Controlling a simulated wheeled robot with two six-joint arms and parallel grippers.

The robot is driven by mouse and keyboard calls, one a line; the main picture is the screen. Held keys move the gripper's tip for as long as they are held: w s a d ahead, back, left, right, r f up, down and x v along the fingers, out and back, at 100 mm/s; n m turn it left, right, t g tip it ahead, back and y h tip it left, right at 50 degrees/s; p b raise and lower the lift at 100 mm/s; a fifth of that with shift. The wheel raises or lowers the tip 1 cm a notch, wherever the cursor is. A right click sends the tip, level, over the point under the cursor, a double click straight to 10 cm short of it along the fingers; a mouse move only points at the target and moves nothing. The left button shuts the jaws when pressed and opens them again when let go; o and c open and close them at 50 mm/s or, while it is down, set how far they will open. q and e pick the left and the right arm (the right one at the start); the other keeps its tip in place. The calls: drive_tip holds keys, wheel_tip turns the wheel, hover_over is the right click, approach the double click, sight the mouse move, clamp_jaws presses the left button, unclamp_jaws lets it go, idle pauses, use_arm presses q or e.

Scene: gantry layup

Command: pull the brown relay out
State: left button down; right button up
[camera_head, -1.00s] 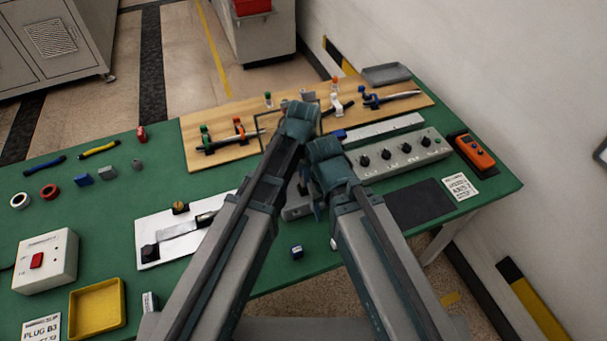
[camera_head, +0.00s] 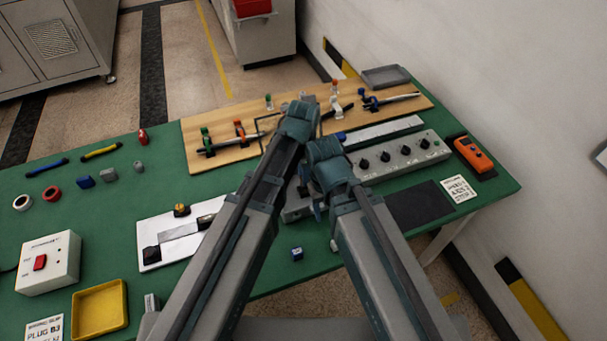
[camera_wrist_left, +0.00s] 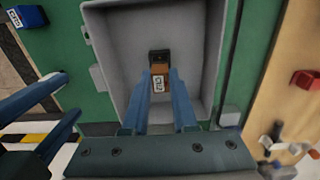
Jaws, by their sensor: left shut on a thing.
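The brown relay (camera_wrist_left: 159,83) has a white label and sits at a black socket (camera_wrist_left: 159,57) inside a grey open box (camera_wrist_left: 117,60) in the left wrist view. My left gripper (camera_wrist_left: 161,75) reaches into the box, shut on the relay with one finger on each side. I cannot tell whether the relay is still seated in the socket. In the head view my left arm hides the relay and most of the box. My right gripper (camera_wrist_left: 68,96) is at the left of the wrist view, outside the box, its two fingers apart and empty.
A small blue block (camera_head: 297,253) lies near the table's front edge. A grey panel with black knobs (camera_head: 432,150) and an orange device (camera_head: 474,154) stand to the right. A wooden board (camera_head: 222,122) with tools lies behind. A yellow tray (camera_head: 123,318) is at the front left.

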use_arm(q)
drive_tip(key=shift+r+p, duration=1.45)
drive_tip(key=shift+r, duration=0.2)
